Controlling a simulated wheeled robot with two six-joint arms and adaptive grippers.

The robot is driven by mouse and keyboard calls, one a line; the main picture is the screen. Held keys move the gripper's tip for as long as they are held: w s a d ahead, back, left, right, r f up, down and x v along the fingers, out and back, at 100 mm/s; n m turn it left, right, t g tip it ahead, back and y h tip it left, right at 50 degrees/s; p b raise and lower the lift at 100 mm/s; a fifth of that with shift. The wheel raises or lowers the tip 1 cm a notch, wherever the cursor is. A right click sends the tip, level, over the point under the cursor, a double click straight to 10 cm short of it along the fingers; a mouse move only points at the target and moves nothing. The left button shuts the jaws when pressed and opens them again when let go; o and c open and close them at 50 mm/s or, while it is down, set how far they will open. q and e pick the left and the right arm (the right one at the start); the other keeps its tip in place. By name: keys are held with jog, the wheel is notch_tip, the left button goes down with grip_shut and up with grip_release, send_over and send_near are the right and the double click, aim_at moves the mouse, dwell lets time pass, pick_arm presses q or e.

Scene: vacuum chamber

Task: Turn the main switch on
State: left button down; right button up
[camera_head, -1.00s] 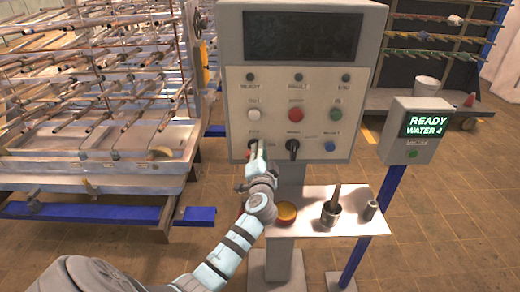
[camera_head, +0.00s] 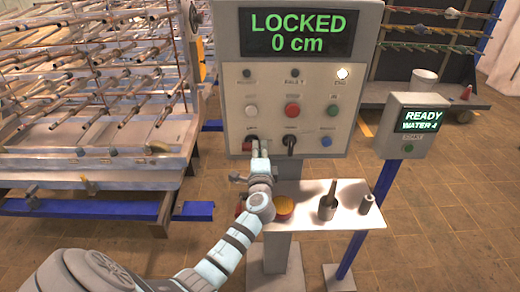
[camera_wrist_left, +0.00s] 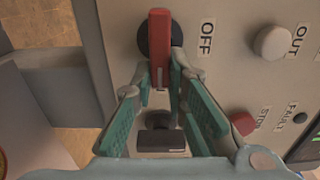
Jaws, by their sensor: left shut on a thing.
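The main switch is a red handle (camera_head: 247,142) on a round black base at the lower left of the grey control panel (camera_head: 236,112). In the left wrist view the red handle (camera_wrist_left: 159,45) points down the picture, with an OFF label beside its base. My left gripper (camera_head: 259,150) is at the switch; in the left wrist view its fingers (camera_wrist_left: 166,78) are shut on the handle's lower end, one on each side. The panel display (camera_head: 297,33) reads LOCKED 0 cm, and the upper right lamp (camera_head: 342,73) is lit white. My right gripper is not in view.
A black rotary switch (camera_head: 290,141) sits close to the right of the gripper. A READY box (camera_head: 398,145) stands right.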

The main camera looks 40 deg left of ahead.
pick_arm(q)
jog(key=shift+f, duration=0.1)
jog(key=c, duration=1.6)
grip_release()
jog(key=shift+d, duration=0.1)
jog(key=v, duration=1.2)
jog(key=shift+w, duration=0.1)
